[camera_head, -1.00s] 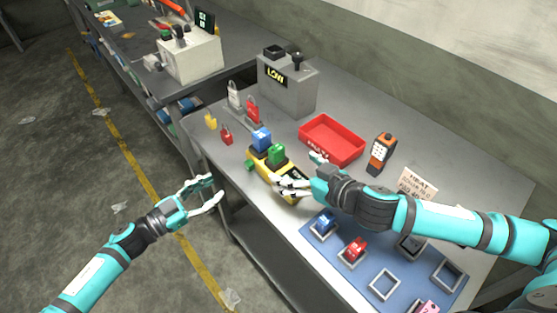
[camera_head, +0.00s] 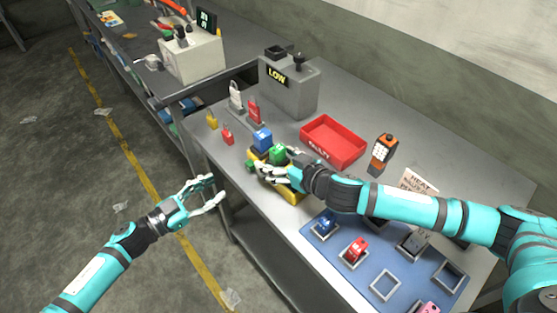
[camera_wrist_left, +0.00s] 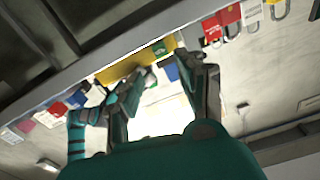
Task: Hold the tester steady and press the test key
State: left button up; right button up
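The yellow tester (camera_head: 293,193) lies near the front edge of the grey bench, with a blue block (camera_head: 262,139) and a green block (camera_head: 278,155) on its top. My right gripper (camera_head: 276,164) is over the tester, its fingers spread, one by the green block and others over the yellow body. It hides much of the tester; I cannot tell whether it touches. My left gripper (camera_head: 217,188) is open and empty, off the bench's front edge, left of the tester. In the left wrist view the yellow tester (camera_wrist_left: 115,69) shows beyond my open left fingers (camera_wrist_left: 165,85).
A grey box marked LOW (camera_head: 290,88) and several padlocks (camera_head: 254,110) stand further left. A blue mat (camera_head: 345,285) with square holders lies to the right.

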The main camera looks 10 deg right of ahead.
pick_arm(q)
jog(key=shift+c, duration=0.3)
pick_arm(e)
jog(key=c, duration=1.3)
pick_arm(q)
grip_shut()
